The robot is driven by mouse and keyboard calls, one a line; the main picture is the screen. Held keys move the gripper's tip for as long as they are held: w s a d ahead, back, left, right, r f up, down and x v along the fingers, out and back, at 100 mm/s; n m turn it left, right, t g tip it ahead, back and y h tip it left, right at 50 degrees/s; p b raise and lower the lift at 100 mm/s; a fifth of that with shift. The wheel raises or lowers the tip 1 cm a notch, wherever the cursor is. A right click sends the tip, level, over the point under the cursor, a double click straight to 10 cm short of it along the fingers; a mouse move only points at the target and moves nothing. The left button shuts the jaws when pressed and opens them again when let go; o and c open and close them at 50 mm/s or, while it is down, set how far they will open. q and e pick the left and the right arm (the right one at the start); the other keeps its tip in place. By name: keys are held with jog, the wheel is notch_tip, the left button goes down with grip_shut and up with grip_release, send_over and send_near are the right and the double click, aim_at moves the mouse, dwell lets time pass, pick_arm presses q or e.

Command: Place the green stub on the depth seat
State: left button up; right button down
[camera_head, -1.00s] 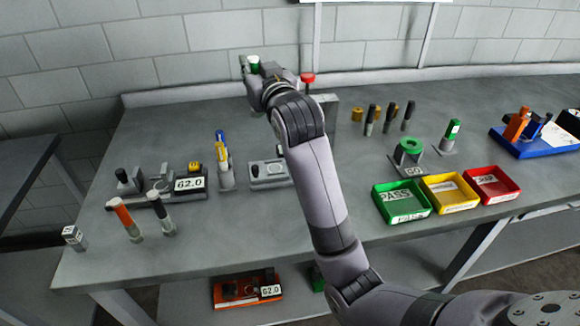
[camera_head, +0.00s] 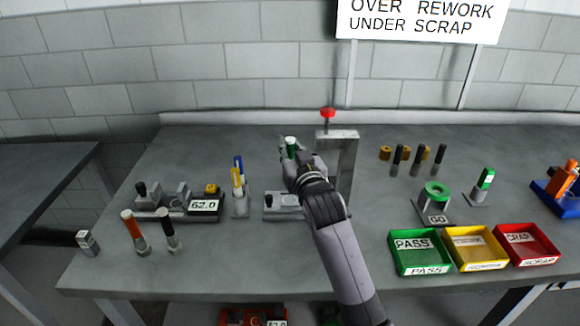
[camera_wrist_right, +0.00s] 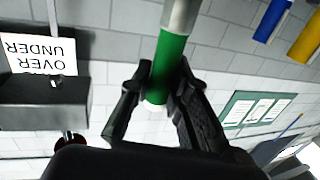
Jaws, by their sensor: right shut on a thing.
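My right gripper (camera_head: 292,158) is shut on the green stub (camera_head: 291,144), above the back half of the bench. In the right wrist view the stub's green part (camera_wrist_right: 168,62) sits between the two fingers, and a silver-grey section (camera_wrist_right: 181,14) extends out past it. A low grey block (camera_head: 286,214) with a black knob and a round feature stands on the bench in front of the gripper, partly hidden by my right arm. It may be the depth seat; I cannot tell surely. The stub is apart from it. My left gripper is not in view.
A grey press frame with a red knob (camera_head: 327,113) stands just right of the gripper. A holder with blue and yellow pens (camera_head: 239,180) is on the left. A green ring gauge (camera_head: 436,191) and green (camera_head: 421,269), yellow and red bins are on the right.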

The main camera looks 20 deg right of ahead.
jog(key=shift+f, duration=0.7)
notch_tip(320, 180, down, 4)
jog(key=shift+r, duration=0.2)
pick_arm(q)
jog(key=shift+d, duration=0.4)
pick_arm(e)
jog(key=shift+f, duration=0.25)
jog(key=shift+f, duration=0.1)
jog(key=c, duration=1.5)
grip_release()
jog(key=shift+f, duration=0.1)
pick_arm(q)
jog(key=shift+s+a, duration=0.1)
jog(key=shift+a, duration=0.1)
pick_arm(e)
jog(key=shift+s, duration=0.1)
pick_arm(q)
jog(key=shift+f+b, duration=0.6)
jog(key=shift+b, duration=0.05)
pick_arm(e)
jog(key=s, duration=1.1)
jog(key=shift+s+a+r, duration=0.1)
jog(key=shift+s+r, duration=0.1)
jog(key=shift+s, duration=0.2)
